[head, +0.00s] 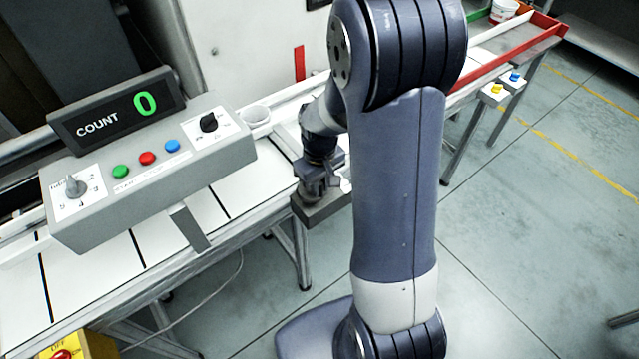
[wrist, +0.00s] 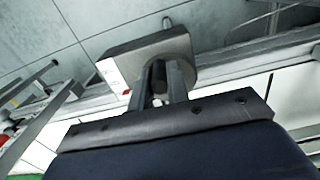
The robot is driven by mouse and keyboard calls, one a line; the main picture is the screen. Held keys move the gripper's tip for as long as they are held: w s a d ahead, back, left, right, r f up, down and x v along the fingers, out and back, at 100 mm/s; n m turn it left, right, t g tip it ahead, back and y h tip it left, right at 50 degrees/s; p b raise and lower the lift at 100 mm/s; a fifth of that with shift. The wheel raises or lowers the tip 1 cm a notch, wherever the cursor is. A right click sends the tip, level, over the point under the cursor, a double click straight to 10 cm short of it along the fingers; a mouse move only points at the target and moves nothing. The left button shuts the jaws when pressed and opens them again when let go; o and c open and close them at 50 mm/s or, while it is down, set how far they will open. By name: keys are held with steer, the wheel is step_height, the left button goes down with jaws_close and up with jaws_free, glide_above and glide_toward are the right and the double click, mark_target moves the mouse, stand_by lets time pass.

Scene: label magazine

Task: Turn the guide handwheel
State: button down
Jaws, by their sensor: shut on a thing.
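My gripper (wrist: 160,88) is shut on a dark, short, rounded part between its two fingers, which I take for the guide handwheel (wrist: 160,76). Only this part of the wheel shows; its rim and turn angle cannot be made out. Behind it is a grey housing (wrist: 128,58) with a white label on its left face. In the head view my gripper (head: 318,188) points down at this grey housing (head: 322,211), at the front edge of the conveyor. There the wheel is hidden by the gripper and my arm.
A grey control box (head: 150,180) with knobs, coloured buttons and a COUNT display (head: 118,112) reading 0 stands left of my gripper. A red-edged tray (head: 515,45) is at the far right. Open floor (head: 540,220) lies at right.

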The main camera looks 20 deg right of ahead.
steer(key=c, duration=1.4)
jaws_free()
steer(key=shift+o, duration=0.2)
steer(key=shift+r, duration=0.15)
step_height(320, 180, up, 11)
steer(key=shift+f, duration=0.2)
step_height(320, 180, down, 11)
steer(key=shift+f, duration=0.1)
steer(key=shift+r, duration=0.2)
